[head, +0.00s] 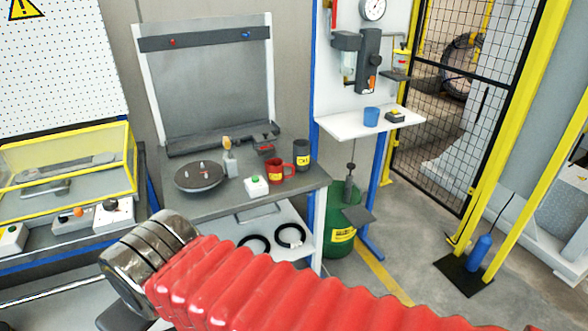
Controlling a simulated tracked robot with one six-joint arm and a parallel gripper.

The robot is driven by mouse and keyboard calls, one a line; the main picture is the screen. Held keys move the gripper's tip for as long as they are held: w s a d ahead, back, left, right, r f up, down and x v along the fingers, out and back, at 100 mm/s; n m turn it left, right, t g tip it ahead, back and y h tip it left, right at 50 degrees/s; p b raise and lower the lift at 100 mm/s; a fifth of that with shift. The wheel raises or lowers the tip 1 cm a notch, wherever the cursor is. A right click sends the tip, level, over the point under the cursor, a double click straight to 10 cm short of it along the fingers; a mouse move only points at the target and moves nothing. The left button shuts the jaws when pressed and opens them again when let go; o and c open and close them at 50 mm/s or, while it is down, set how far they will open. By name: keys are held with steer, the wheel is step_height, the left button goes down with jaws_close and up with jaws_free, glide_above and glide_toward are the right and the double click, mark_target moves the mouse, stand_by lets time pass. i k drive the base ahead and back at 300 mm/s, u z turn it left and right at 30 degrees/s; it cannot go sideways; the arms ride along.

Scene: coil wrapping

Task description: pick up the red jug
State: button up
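The red jug (275,173) stands upright on the grey workbench (215,207), near its right side. It has a yellow label on its front and a handle on its right. A dark grey can (301,154) with a yellow label stands close behind it to the right. My arm, in a red ribbed sleeve with a metallic joint at its left end, crosses the lower part of the view, in front of the bench and apart from the jug. My gripper's fingers do not show.
A white box with a green button (257,187) sits just left of the jug. A dark round turntable (200,177) is farther left, with a small bottle (230,163) beside it. A blue cup (371,116) stands on a white shelf (345,127). A green drum (342,236) stands right of the bench.

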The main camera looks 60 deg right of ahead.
mark_target(274, 167)
steer(key=z, duration=0.7)
steer(key=i, duration=0.9)
steer(key=z, duration=0.6)
